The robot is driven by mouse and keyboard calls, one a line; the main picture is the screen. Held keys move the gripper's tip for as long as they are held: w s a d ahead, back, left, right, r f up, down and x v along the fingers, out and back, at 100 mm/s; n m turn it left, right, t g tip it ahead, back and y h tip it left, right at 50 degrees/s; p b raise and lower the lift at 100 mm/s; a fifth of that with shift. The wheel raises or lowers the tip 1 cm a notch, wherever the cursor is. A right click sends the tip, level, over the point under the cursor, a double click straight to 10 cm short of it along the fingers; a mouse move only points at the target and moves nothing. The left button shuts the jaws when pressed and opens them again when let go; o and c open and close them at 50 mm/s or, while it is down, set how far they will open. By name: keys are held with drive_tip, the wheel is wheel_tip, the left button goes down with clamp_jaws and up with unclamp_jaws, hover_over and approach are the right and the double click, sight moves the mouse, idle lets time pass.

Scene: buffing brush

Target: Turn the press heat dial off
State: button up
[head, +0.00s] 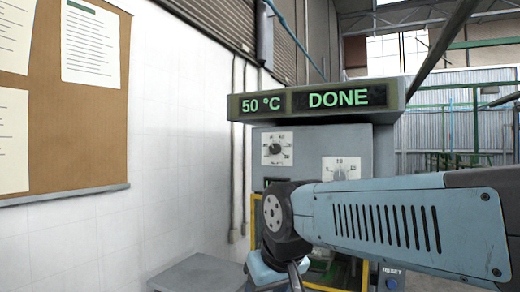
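The grey press (378,140) stands ahead of me. Its display bar (315,99) reads "50 °C" on the left and "DONE" on the right in green. Under the temperature reading is a dial (275,149) on a white square plate; its small label is too blurred to read surely. A second dial (340,171) on a white plate sits lower right, partly covered by my arm. My arm crosses in front of the press. My gripper (282,276) hangs below the wrist at the bottom edge, below the dials; its fingertips are cut off, so its opening is hidden.
A blue button (392,283) marked "RESET" shows below my arm. My arm hides much of the press's lower front. A grey flat surface (200,274) lies at lower left. A corkboard (75,130) with papers hangs on the white wall. The space left of the press looks open.

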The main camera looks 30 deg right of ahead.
drive_tip(key=shift+o, duration=1.2)
drive_tip(key=w+d+r+m+h, duration=0.2)
drive_tip(key=w+r+h, duration=0.1)
drive_tip(key=w+r, duration=0.4)
drive_tip(key=w+d+r+m+h, duration=0.2)
drive_tip(key=w+d+r+h, duration=0.1)
drive_tip(key=w+r, duration=0.4)
wheel_tip(320, 180, up, 3)
drive_tip(key=shift+w+f+t, duration=0.15)
drive_tip(key=shift+w+t, duration=0.05)
drive_tip(key=shift+t, duration=0.1)
drive_tip(key=m+t+h, duration=0.1)
drive_tip(key=m+h, duration=0.4)
approach(274, 148)
drive_tip(key=x, duration=0.8)
drive_tip(key=shift+w+d+f, duration=0.15)
drive_tip(key=shift+w+f, duration=0.15)
drive_tip(key=c, duration=1)
drive_tip(key=shift+d, duration=0.25)
drive_tip(key=shift+c, duration=0.3)
drive_tip(key=shift+a+h, duration=0.2)
drive_tip(key=shift+h, duration=0.1)
